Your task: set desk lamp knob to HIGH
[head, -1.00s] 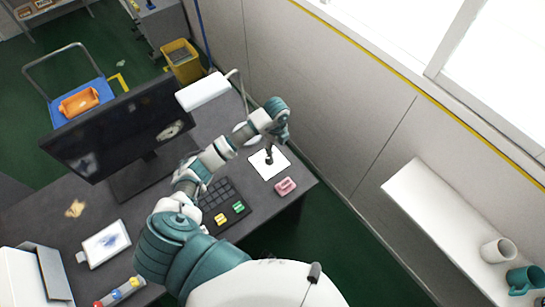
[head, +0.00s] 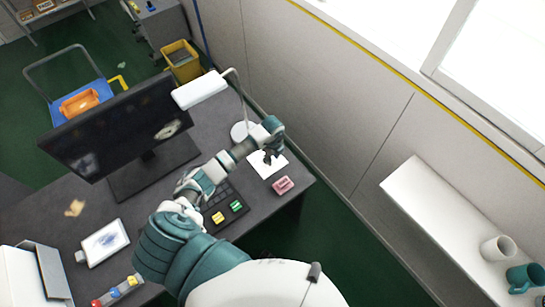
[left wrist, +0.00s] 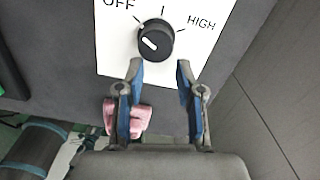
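The desk lamp has a white head (head: 200,90) on a thin bent stem and a round base (head: 241,131). Its black knob (left wrist: 156,40) sits on a white panel (left wrist: 112,48) marked OFF at left and HIGH at right. The white pointer mark lies on the knob's left side, toward OFF. The panel (head: 262,168) also shows in the head view, partly hidden by my gripper. My left gripper (left wrist: 160,70) is open and empty, its fingertips just short of the knob, and it shows over the panel in the head view (head: 270,158). My right gripper is out of view.
A pink block (head: 283,185) lies beside the panel near the desk edge, and shows below it in the wrist view (left wrist: 128,118). A dark keypad (head: 225,205) and a monitor (head: 118,130) are to the left. A wall stands close to the right.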

